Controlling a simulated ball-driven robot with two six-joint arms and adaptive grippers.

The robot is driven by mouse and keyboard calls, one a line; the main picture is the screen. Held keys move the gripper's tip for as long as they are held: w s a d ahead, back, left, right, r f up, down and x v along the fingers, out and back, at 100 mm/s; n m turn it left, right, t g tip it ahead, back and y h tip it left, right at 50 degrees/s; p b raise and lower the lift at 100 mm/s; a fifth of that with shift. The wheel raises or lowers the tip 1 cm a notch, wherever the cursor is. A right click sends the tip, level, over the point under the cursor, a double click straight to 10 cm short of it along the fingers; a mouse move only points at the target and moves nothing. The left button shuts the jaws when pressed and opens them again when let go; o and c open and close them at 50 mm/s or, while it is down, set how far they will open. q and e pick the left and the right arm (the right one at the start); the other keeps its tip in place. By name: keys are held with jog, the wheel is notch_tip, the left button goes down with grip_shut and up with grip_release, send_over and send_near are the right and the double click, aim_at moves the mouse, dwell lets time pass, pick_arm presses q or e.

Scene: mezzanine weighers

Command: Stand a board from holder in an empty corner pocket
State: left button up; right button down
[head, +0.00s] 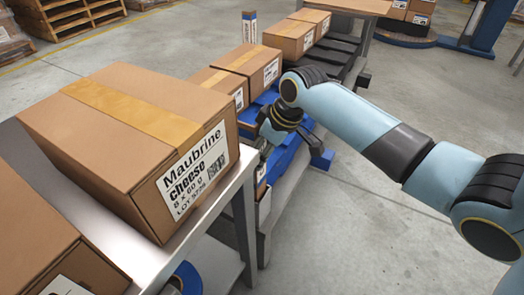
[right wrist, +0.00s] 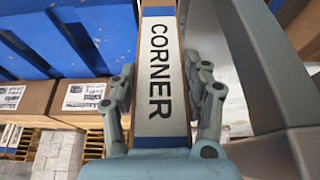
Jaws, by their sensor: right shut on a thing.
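A corner board (right wrist: 160,75), brown with a white CORNER label and blue bands, runs lengthwise between the fingers of my right gripper (right wrist: 162,100) in the right wrist view. The gripper is shut on it. In the head view my right gripper (head: 270,135) is down beside the metal table, by blue parts (head: 290,152); the board there is mostly hidden. Another board (head: 249,27) with a white and blue label stands upright behind the far cartons. The holder and the pockets cannot be clearly made out. My left gripper is not in view.
A large Maubrine cheese carton (head: 130,140) stands on the metal table (head: 215,215) at left. More cartons (head: 245,65) stand beyond it, by a dark roller conveyor (head: 335,48). A grey metal beam (right wrist: 265,80) is close right of the gripper. Open floor (head: 330,215) lies at right.

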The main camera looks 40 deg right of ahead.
jog(key=shift+f, duration=0.1)
jog(key=c, duration=0.6)
grip_release()
